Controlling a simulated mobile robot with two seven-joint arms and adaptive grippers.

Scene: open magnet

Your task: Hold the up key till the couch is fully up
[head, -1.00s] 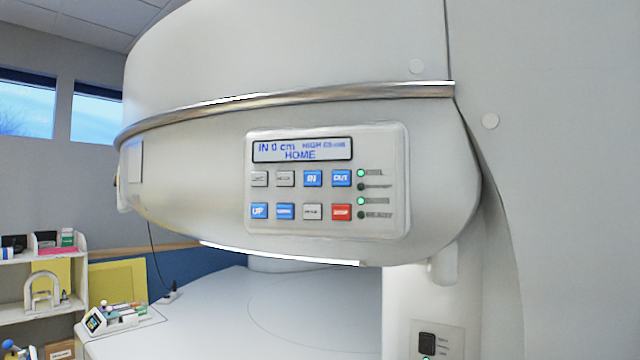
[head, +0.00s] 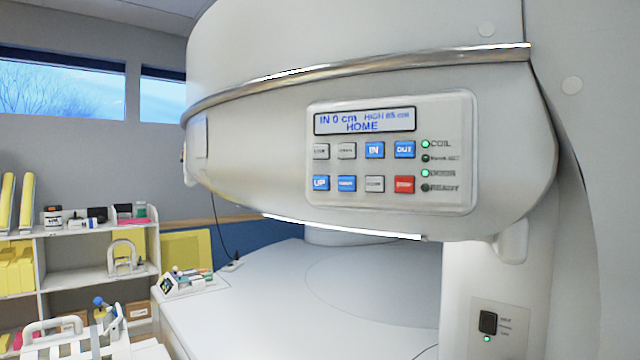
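The control panel (head: 391,150) is on the front face of the magnet's upper body, right of centre in the head view. Its display (head: 364,121) reads "IN 0 cm", "HIGH 85 cm" and "HOME"; the small digits are slightly blurred. The blue UP key (head: 321,183) is at the left end of the lower row of keys. Two green lamps are lit, beside COIL and the door label. The couch cannot be made out for certain. Neither of my grippers is in view.
The magnet's lower white surface (head: 330,290) lies below the panel. A small rack of items (head: 185,281) stands on its left edge. White shelves (head: 85,280) with several objects stand at the left. A wall switch plate (head: 497,323) is at lower right.

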